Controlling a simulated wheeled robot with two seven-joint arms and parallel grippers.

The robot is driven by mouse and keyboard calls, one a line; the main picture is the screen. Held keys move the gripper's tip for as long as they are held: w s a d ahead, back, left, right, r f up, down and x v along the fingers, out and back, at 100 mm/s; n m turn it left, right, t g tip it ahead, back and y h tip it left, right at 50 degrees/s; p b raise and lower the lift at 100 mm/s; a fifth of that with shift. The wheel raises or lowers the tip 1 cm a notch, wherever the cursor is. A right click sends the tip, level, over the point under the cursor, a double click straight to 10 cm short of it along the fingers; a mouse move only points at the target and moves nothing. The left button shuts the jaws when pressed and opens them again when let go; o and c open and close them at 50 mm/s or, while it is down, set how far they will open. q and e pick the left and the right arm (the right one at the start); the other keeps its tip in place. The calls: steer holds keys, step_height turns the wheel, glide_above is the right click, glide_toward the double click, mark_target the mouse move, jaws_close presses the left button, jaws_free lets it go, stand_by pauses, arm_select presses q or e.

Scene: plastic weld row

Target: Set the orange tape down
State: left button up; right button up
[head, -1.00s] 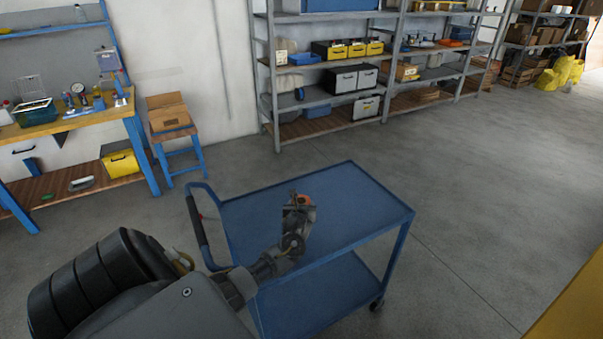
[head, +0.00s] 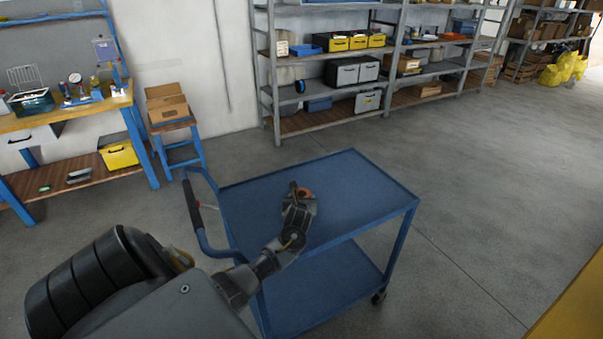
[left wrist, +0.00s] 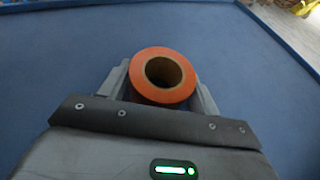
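The orange tape (left wrist: 148,91) is a roll with a brown core, seen in the left wrist view between the two fingers of my left gripper (left wrist: 162,90). The fingers sit against both sides of the roll. Whether the roll touches the cart top is hard to tell. My right gripper is not in view.
The cart top is otherwise bare, with a raised rim and a push handle (head: 196,215) on its left. A workbench (head: 70,117), a small stool with a cardboard box (head: 168,107) and grey shelving (head: 330,90) stand behind. The floor around the cart is open.

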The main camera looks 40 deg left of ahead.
arm_select(q)
steer(key=o, duration=0.4)
steer(key=shift+c, duration=0.2)
steer(key=shift+d+r, duration=0.1)
steer(key=shift+r, duration=0.15)
steer(key=p+v, duration=0.2)
steer(key=v, duration=0.8)
steer(key=shift+s+d+r, duration=0.1)
steer(key=shift+s+r, duration=0.1)
steer(key=shift+s, duration=0.05)
steer(key=shift+s+d+r+p, duration=0.1)
steer(key=shift+s+d+p, duration=0.25)
steer(key=shift+s, duration=0.15)
